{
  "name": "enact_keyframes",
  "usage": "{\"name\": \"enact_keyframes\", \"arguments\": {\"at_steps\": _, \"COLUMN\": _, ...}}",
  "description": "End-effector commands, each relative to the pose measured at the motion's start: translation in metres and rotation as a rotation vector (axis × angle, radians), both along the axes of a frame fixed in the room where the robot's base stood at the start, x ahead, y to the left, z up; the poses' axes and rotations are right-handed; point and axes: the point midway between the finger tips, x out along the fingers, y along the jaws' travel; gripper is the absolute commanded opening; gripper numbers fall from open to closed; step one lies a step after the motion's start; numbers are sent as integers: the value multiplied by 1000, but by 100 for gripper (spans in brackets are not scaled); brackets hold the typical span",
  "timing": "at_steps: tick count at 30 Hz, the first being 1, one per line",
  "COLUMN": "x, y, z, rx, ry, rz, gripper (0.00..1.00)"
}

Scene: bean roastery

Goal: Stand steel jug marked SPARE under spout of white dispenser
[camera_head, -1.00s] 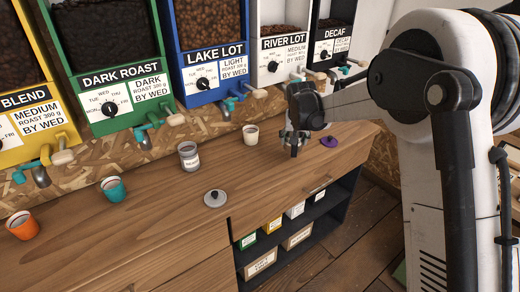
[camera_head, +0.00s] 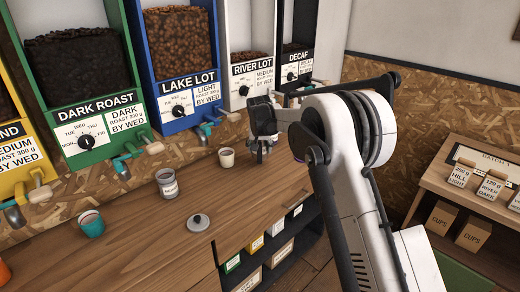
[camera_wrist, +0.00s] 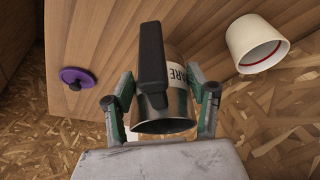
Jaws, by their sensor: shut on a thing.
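My gripper (camera_head: 262,152) is near the bench, below and slightly right of the white dispenser (camera_head: 226,40) labelled RIVER LOT. In the wrist view my gripper (camera_wrist: 168,92) is shut on a steel jug (camera_wrist: 180,104), one finger on each side. The jug has a black handle and a white label with "ARE" showing; the rest of the label is hidden by the handle. I cannot clearly make the jug out in the head view, nor tell whether it touches the bench. The white dispenser's spout is hard to make out beside my gripper.
A cream cup (camera_head: 226,157) stands just left of my gripper. Further left are a labelled grey canister (camera_head: 168,187), a grey lid (camera_head: 197,222) and a teal cup (camera_head: 91,224). A purple lid (camera_wrist: 76,79) lies on the bench in the wrist view. A shelf (camera_head: 470,190) stands at right.

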Motion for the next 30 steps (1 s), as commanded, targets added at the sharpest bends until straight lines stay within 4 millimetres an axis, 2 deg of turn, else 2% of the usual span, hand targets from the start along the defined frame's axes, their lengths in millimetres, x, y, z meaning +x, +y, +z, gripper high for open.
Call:
{"name": "enact_keyframes", "arguments": {"at_steps": 4, "x": 25, "y": 1, "z": 0, "rx": 0, "ry": 0, "rz": 0, "gripper": 22}}
{"name": "enact_keyframes", "arguments": {"at_steps": 10, "x": 45, "y": 2, "z": 0, "rx": 0, "ry": 0, "rz": 1, "gripper": 22}}
{"name": "enact_keyframes", "arguments": {"at_steps": 16, "x": 48, "y": 2, "z": -5, "rx": 0, "ry": 0, "rz": 1, "gripper": 22}}
{"name": "enact_keyframes", "arguments": {"at_steps": 24, "x": 48, "y": 2, "z": -34, "rx": 0, "ry": 0, "rz": 1, "gripper": 22}}
{"name": "enact_keyframes", "arguments": {"at_steps": 30, "x": 48, "y": 2, "z": -35, "rx": 0, "ry": 0, "rz": 1, "gripper": 22}}
